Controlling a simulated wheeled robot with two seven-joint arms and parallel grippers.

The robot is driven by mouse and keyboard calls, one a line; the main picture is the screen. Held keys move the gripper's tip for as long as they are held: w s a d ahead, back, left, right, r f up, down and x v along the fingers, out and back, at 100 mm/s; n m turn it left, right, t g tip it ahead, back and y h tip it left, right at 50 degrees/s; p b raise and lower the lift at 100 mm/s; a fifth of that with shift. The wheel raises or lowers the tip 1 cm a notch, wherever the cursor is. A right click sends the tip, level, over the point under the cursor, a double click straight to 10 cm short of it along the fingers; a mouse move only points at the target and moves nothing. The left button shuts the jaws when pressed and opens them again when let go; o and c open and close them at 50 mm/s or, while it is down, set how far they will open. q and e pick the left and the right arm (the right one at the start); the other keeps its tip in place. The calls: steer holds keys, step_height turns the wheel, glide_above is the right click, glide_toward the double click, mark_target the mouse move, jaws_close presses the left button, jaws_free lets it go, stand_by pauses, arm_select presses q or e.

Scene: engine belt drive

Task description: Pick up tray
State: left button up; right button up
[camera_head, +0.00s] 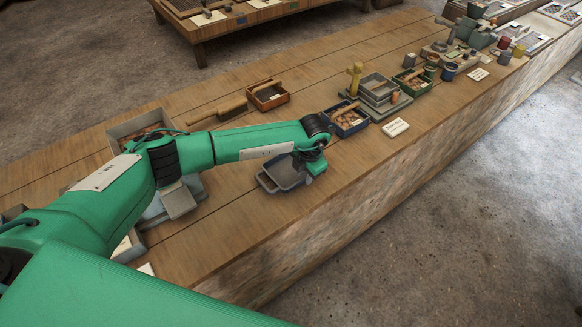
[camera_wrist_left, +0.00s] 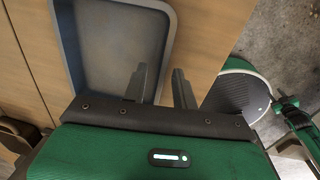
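A small grey-blue tray (camera_head: 281,173) with low raised walls lies on the wooden table near its front edge. In the left wrist view the tray (camera_wrist_left: 110,48) fills the upper left, its inside empty where visible. My left gripper (camera_head: 307,166) is at the tray's right side in the head view, partly hidden by its own wrist. In the left wrist view its two fingers (camera_wrist_left: 161,82) are apart, one over the tray's inside and one outside its right wall. Whether the fingers touch the wall cannot be told. My right gripper is not in view.
A blue box (camera_head: 345,119), a stepped grey stand (camera_head: 378,92) and a white card (camera_head: 395,128) are to the right. A brown box (camera_head: 268,95) and brush (camera_head: 218,111) lie behind my arm. A larger grey tray (camera_head: 121,127) is left. The table front beside the tray is clear.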

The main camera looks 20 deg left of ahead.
arm_select(q)
steer(key=shift+f, duration=0.5)
jaws_close()
steer(key=shift+r, duration=0.15)
